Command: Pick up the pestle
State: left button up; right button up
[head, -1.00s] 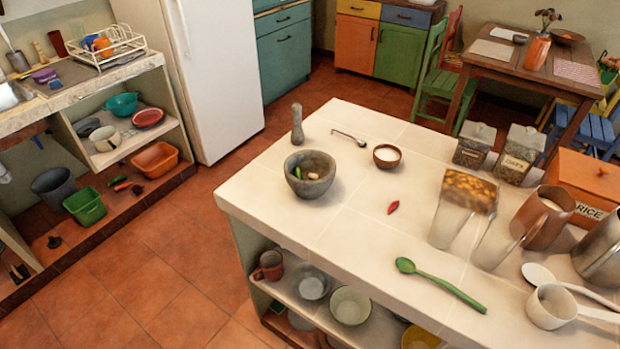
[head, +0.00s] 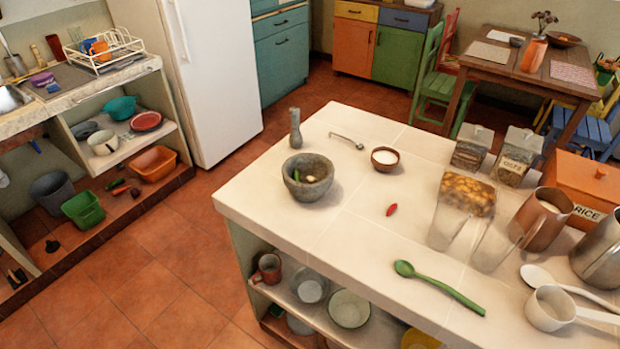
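The grey stone pestle (head: 295,128) stands upright on the white tiled counter, near its far left edge. It is just behind the grey stone mortar (head: 307,187) and apart from it. The mortar holds small green and pale pieces. Neither of my grippers is in the head view.
A small metal spoon (head: 346,140) and a brown bowl of white stuff (head: 385,159) lie right of the pestle. A red chili (head: 392,210) and a green spoon (head: 440,287) are nearer. Jars, pitchers and a rice box (head: 586,187) crowd the right side. The counter's front left (head: 262,203) is clear.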

aim_at(296, 138)
jog(key=i+j, duration=0.15)
jog(key=j, duration=0.2)
jog(key=i+j+z, duration=0.15)
jog(key=j+z, duration=0.15)
jog(key=j, duration=0.15)
jog(key=i+j+z, duration=0.1)
jog(key=j+z, duration=0.2)
jog(key=j, duration=0.15)
jog(key=j+z, duration=0.3)
jog(key=j, duration=0.15)
